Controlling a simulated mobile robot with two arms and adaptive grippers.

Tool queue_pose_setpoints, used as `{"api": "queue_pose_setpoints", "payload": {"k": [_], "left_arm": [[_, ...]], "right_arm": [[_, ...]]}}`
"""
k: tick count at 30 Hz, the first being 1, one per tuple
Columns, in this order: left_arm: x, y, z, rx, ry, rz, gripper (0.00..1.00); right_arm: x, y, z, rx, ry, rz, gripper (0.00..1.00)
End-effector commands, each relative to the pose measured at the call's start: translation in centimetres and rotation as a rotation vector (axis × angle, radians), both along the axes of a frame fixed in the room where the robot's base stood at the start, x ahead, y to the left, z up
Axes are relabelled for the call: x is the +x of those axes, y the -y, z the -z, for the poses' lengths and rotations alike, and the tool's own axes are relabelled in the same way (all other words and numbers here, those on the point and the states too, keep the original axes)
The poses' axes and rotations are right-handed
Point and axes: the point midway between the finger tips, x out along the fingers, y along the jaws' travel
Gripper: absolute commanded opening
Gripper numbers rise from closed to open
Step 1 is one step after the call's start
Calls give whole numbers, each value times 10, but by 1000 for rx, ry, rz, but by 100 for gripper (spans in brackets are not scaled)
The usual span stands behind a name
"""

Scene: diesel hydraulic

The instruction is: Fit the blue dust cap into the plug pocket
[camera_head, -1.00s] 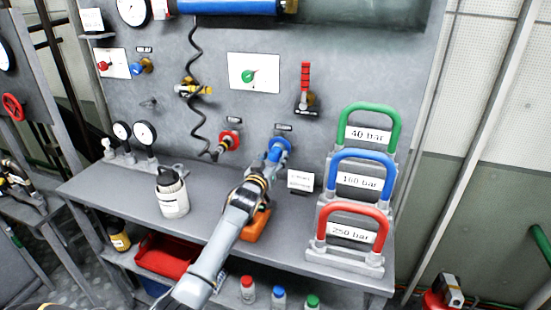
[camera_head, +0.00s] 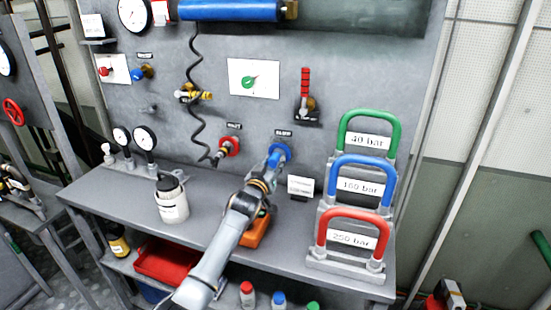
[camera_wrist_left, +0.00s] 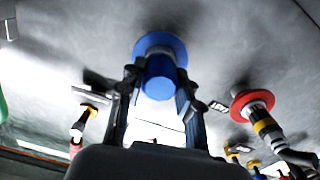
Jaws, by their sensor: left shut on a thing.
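The blue dust cap (camera_wrist_left: 160,78) sits between the fingers of my left gripper (camera_wrist_left: 157,88) in the left wrist view, in front of a blue collar (camera_wrist_left: 160,45) on the grey panel. In the head view, my left gripper (camera_head: 268,170) is at the blue ringed port (camera_head: 280,154), shut on the cap. How far the cap sits in the port is hidden. An orange block (camera_head: 257,232) lies on the bench, partly behind my left arm. I cannot tell whether it holds the plug pocket. My right gripper is not in view.
A red ringed port (camera_head: 229,146) with a coiled hose is left of the blue one. A small white sign (camera_head: 301,186) and a rack with green, blue and red handles (camera_head: 352,215) stand to the right. A white canister (camera_head: 172,203) stands left on the bench (camera_head: 110,190).

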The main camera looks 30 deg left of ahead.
Motion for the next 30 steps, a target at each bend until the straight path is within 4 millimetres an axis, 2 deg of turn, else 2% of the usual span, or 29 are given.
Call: {"api": "queue_pose_setpoints", "payload": {"k": [30], "left_arm": [[-30,8,0,-1,-2,0,0]], "right_arm": [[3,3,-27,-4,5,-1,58]]}}
